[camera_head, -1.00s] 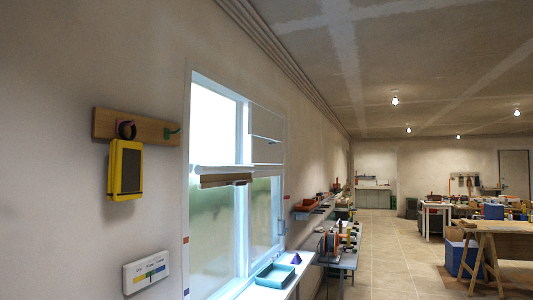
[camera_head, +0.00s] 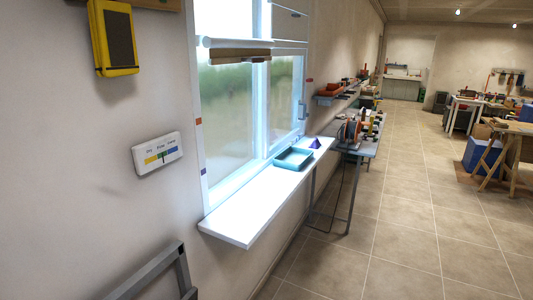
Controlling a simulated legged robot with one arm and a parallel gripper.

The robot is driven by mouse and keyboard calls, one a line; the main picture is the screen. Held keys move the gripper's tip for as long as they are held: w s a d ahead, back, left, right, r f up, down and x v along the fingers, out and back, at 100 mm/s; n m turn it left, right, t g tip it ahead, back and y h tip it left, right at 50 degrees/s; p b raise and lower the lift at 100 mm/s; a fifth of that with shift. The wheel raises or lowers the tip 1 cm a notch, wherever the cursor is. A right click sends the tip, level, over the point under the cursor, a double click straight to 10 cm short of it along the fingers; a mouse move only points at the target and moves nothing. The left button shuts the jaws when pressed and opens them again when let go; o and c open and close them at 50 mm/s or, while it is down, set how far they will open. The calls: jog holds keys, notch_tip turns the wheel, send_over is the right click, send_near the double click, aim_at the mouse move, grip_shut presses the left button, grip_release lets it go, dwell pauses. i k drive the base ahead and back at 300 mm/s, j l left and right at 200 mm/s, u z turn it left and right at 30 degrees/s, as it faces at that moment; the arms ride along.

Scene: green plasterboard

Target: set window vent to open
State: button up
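The window (camera_head: 232,110) is set in the wall at the left, with a pale blue-white frame. A wooden bar (camera_head: 238,55) runs across its near half, under a white rail (camera_head: 240,42). A red-brown mark (camera_head: 198,121) and a blue mark (camera_head: 203,171) sit on the near side of the frame. I cannot tell for sure which part is the vent or how it is set. A white wall gauge (camera_head: 157,152) with yellow, green and blue bands hangs left of the window. My gripper is not in view.
A white sill (camera_head: 245,210) juts out below the window, bearing a teal tray (camera_head: 293,158) and a small purple object (camera_head: 316,143). A yellow-framed board (camera_head: 114,36) hangs upper left. A grey frame (camera_head: 160,272) stands lower left.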

aim_at(286, 24)
jog(key=i+l+u, duration=0.2)
jog(key=i+l, duration=0.35)
jog(key=i, duration=0.25)
jog(key=i+l+u, duration=0.2)
jog(key=i+l, duration=0.5)
